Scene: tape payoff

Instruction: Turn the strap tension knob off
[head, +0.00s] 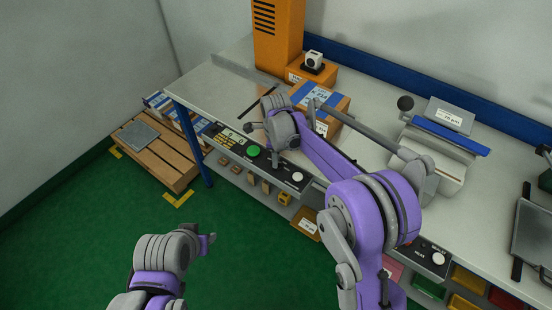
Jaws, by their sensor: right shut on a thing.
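A dark control panel (232,141) runs along the left front edge of the workbench. It carries a green button (253,150) and a pale knob (297,177); its lettering is too small to read. My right gripper (270,151) reaches over the bench edge, pointing down at the panel between the button and the pale knob. It is shut on a knob there, mostly hidden by the fingers and wrist. I cannot read which setting that knob is at. My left gripper (208,241) is low over the green floor, away from the bench; its jaws are not clear.
A cardboard box with blue tape (320,99) stands just behind my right wrist. An orange column (277,38), a grey machine (437,150) and another pale knob (437,258) are along the bench. A wooden pallet (163,163) is at left.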

